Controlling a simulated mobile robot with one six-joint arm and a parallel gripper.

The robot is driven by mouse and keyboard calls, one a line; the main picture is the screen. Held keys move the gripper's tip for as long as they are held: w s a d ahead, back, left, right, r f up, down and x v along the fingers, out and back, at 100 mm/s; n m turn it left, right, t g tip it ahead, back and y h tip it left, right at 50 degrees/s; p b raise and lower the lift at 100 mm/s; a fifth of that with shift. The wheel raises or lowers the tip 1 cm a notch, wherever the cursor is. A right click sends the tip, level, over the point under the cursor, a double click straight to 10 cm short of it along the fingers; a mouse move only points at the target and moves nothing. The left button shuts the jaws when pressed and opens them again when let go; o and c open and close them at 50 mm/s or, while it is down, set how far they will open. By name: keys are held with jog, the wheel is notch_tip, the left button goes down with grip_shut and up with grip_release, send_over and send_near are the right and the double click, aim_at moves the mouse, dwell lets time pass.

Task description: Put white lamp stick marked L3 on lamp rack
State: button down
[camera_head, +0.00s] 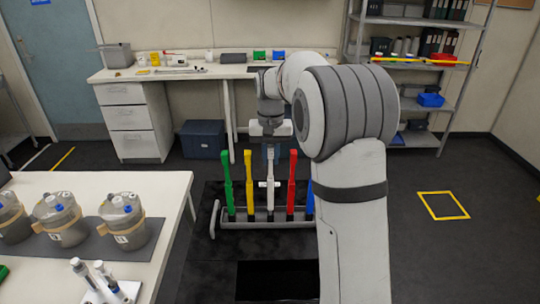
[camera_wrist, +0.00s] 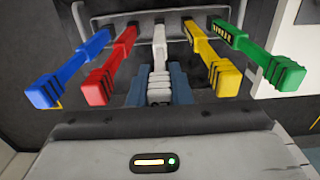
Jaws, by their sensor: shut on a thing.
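The white lamp stick (camera_head: 270,184) stands upright in the middle of the lamp rack (camera_head: 234,226), between a yellow and a red stick. It also shows in the wrist view (camera_wrist: 159,82), with its ribbed top between my gripper's fingers. I cannot read an L3 mark on it. My gripper (camera_wrist: 159,95) is shut on the white stick near its top, with a blue finger on each side. The lower end of the stick appears to be at the rack bar.
The rack also holds a green stick (camera_head: 227,182), a yellow stick (camera_head: 249,183), a red stick (camera_head: 292,182) and a blue stick (camera_head: 310,197), close on both sides. A white table (camera_head: 150,190) with several lidded vessels (camera_head: 62,218) stands at left. Open floor lies at right.

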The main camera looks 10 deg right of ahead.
jog(key=shift+f+b, duration=0.45)
jog(key=shift+f, duration=0.5)
dwell(0.9)
jog(key=c, duration=1.3)
grip_release()
jog(key=shift+o, duration=0.2)
jog(key=shift+r, duration=0.1)
